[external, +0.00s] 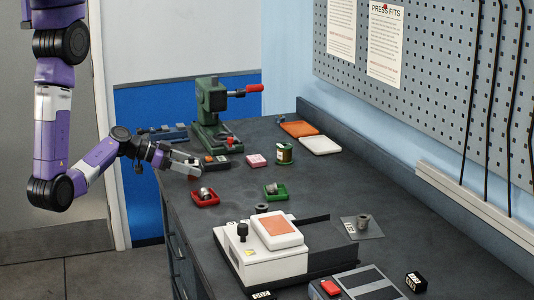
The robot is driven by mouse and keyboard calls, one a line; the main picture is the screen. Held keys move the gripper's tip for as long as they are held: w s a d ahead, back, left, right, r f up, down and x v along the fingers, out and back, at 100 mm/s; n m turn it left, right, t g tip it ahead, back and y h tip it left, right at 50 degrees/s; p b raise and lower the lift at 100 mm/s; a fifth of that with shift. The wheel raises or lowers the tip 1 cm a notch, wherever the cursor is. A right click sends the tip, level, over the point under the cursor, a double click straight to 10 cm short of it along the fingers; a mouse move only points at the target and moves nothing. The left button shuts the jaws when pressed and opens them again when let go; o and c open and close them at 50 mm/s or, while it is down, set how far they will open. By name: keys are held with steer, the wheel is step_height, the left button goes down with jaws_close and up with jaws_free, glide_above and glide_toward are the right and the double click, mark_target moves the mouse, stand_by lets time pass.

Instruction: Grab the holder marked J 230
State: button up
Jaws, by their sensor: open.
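My gripper (192,171) is at the left end of the bench, low over its left edge, and it is open. I cannot make out anything held between its fingers. I cannot read J 230 on anything. A black block with white marking (416,281) stands at the bottom right. Another black block with white marking (261,295) is partly cut off at the bottom edge. Both markings are too small to read. Red tray (205,200) and green tray (276,196) each hold a small metallic part, in front of and to the right of my gripper.
A green press with a red handle (212,100) stands behind my gripper. A white device with an orange-topped pad (262,262) fills the near bench. A pink box (257,160), a green jar (285,155) and flat orange (299,129) and white (320,145) pads lie further back. The bench middle is mostly clear.

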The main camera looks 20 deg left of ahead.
jaws_close()
stand_by(0.5)
